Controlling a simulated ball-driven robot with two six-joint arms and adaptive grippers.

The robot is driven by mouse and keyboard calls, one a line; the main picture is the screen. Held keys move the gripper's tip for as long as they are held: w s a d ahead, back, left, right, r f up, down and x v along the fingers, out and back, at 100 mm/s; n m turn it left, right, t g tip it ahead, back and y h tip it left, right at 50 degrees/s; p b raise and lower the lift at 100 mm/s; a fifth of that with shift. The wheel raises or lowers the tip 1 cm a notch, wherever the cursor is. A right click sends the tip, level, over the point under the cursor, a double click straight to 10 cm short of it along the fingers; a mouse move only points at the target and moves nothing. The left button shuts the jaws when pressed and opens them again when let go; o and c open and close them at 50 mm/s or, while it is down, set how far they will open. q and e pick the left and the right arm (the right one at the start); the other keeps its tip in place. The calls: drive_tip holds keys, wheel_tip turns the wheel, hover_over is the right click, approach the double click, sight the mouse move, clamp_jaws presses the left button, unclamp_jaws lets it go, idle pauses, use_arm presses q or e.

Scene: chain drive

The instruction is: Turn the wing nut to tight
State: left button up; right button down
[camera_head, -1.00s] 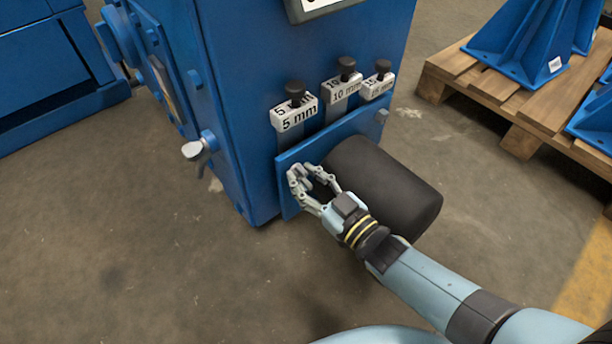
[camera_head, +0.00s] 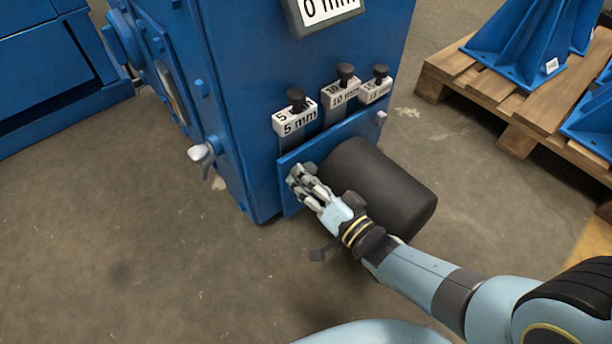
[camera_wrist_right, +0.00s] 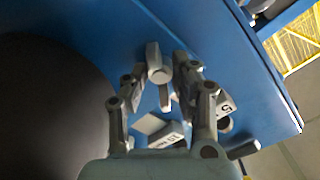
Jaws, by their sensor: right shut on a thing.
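The wing nut (camera_wrist_right: 157,68) shows in the right wrist view as a small grey piece with a rounded hub and a narrow wing, in front of the blue motor plate. My right gripper (camera_head: 299,181) is at the left part of that plate (camera_head: 289,205), beside the black motor cylinder. In the right wrist view its fingers (camera_wrist_right: 168,70) are on both sides of the nut, shut on it. In the head view the fingers hide the nut, so its angle is hard to tell there. My left gripper is not in view.
Labelled blocks with black knobs, such as the 5 mm block (camera_head: 295,120), sit above the plate. The black motor (camera_head: 378,190) is close to my right wrist. A silver handle-like part (camera_head: 203,151) sticks out on the blue machine's left side. A wooden pallet (camera_head: 490,95) stands at right.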

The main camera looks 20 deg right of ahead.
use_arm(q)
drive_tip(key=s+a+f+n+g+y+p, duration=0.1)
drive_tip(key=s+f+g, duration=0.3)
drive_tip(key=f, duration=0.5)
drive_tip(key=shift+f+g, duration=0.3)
use_arm(e)
drive_tip(key=shift+s+m, duration=0.15)
drive_tip(key=shift+m, duration=5.25)
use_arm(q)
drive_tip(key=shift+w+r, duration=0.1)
use_arm(e)
drive_tip(key=c, duration=1.3)
unclamp_jaws()
drive_tip(key=shift+r, duration=0.15)
